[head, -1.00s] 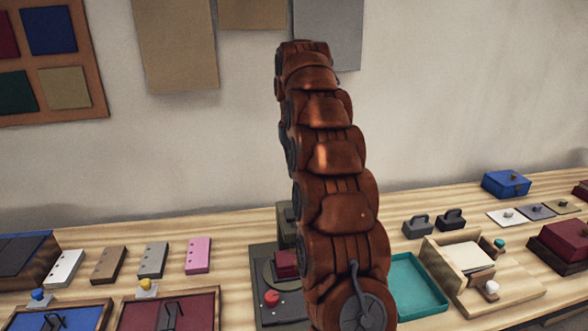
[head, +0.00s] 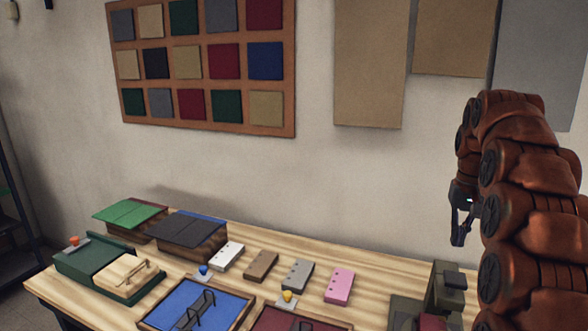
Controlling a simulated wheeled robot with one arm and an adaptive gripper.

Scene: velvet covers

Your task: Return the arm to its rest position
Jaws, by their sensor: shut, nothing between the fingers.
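My arm rises at the right side of the head view, its copper-brown links stacked upward and bent over at the top. My gripper (head: 461,236) hangs from it on the left side, pointing down, above the back of the table near the wall. Its dark fingers are shut with nothing between them, and it touches nothing that I can see. Part of the gripper is hidden behind the arm links.
Below the arm stands a dark green machine (head: 441,296). The wooden table (head: 330,262) holds a pink block (head: 340,285), several other blocks, a blue tray (head: 190,305), a maroon tray (head: 285,320) and a green box (head: 85,265). A swatch board (head: 118,75) hangs on the wall.

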